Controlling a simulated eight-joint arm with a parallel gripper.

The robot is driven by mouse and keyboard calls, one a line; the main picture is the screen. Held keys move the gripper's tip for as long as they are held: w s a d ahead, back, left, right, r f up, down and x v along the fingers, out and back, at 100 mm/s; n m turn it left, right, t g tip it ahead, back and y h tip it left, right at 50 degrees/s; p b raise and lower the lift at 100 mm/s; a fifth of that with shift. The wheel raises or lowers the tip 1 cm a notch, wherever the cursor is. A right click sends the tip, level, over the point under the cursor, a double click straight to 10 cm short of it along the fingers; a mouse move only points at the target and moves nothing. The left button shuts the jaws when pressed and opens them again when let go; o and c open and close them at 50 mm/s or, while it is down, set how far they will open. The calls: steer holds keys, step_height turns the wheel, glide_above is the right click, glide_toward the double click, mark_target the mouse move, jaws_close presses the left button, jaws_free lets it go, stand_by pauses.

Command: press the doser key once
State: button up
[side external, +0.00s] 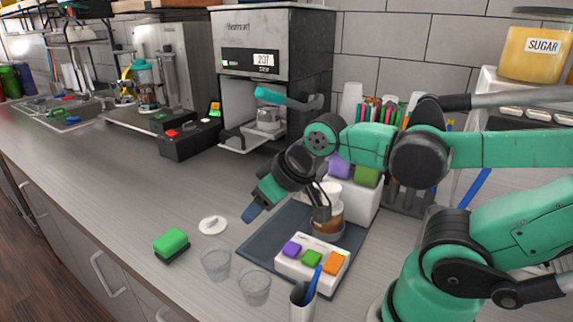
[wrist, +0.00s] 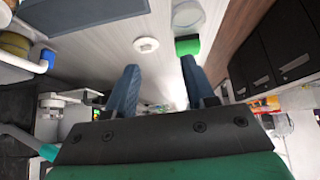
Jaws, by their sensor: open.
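A small white key box (side external: 312,262) with a purple key (side external: 292,249), a green key (side external: 312,258) and an orange key (side external: 334,263) sits at the front of a dark mat (side external: 262,240). Behind it stands a dispenser with a clear container of brown contents (side external: 328,222) and a white body (side external: 362,203). Which key is the doser key I cannot tell. My gripper (side external: 255,212) points down and left above the mat's left side, apart from the keys. Its blue fingers (wrist: 160,88) are open and empty in the wrist view, where the keys do not show clearly.
A white round lid (side external: 212,225), a green sponge (side external: 171,243) and two clear cups (side external: 216,264) (side external: 254,287) lie left of the mat. A white holder (side external: 302,300) with a blue-handled tool stands before the key box. The sealer machine (side external: 270,75) is behind.

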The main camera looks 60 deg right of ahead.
steer(key=shift+c, duration=0.2)
jaws_close()
stand_by(1.6)
